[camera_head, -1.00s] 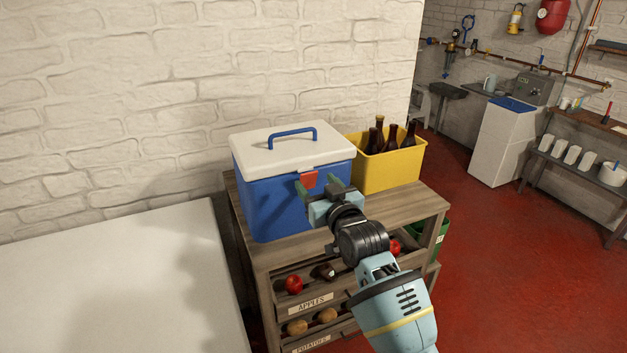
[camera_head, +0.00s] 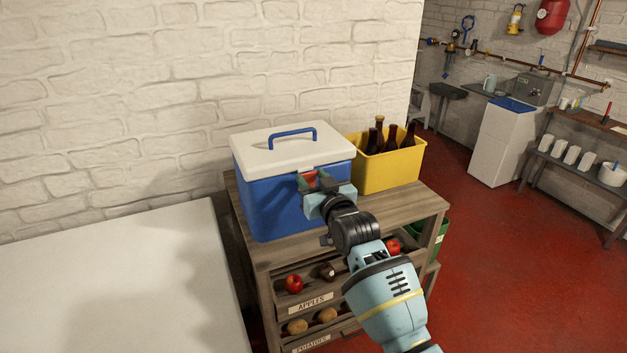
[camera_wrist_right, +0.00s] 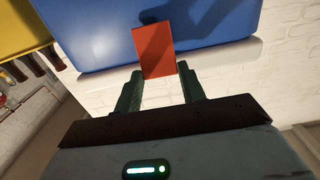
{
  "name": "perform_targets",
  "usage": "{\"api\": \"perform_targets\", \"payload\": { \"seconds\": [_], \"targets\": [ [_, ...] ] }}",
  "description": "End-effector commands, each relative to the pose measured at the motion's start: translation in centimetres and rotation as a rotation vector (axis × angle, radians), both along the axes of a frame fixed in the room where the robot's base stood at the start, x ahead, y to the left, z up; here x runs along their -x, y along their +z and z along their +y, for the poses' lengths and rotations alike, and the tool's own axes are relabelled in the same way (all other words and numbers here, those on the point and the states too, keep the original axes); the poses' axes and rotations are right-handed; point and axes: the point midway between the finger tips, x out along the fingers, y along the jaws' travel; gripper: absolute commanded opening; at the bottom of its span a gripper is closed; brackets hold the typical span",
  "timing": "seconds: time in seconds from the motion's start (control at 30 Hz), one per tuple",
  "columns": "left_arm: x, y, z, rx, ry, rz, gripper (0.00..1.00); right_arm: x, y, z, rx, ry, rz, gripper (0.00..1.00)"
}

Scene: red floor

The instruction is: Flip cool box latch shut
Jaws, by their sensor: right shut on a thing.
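The cool box has a blue body (camera_head: 268,205) and a white lid (camera_head: 270,152) with a blue handle. It stands on the wooden rack with its lid down. The red latch (camera_head: 311,178) is on its front, below the lid edge, partly hidden by my right gripper (camera_head: 315,182). In the wrist view, the red latch (camera_wrist_right: 154,50) lies against the blue wall, with its end between the fingertips of my right gripper (camera_wrist_right: 161,80). The gripper is shut on the latch. My left gripper is not in view.
A yellow crate (camera_head: 395,168) with dark bottles stands right of the cool box. The wooden rack (camera_head: 398,212) holds apples and potatoes on lower shelves. A white surface (camera_head: 120,285) is at left, and a brick wall is behind.

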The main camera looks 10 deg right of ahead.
Motion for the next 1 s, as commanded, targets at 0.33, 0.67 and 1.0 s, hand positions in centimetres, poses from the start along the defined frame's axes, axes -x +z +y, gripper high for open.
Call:
{"api": "perform_targets", "payload": {
  "seconds": [0.33,0.67,1.0],
  "targets": [
    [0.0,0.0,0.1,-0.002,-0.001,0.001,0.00,-0.4,0.6,0.2,0.024,0.001,0.069,0.17],
    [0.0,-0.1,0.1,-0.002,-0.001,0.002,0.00,-1.2,1.1,0.4,0.072,0.001,0.221,0.17],
    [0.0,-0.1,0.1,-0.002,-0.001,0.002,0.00,-1.2,1.0,0.4,0.076,0.000,0.237,0.17]
  ]
}}
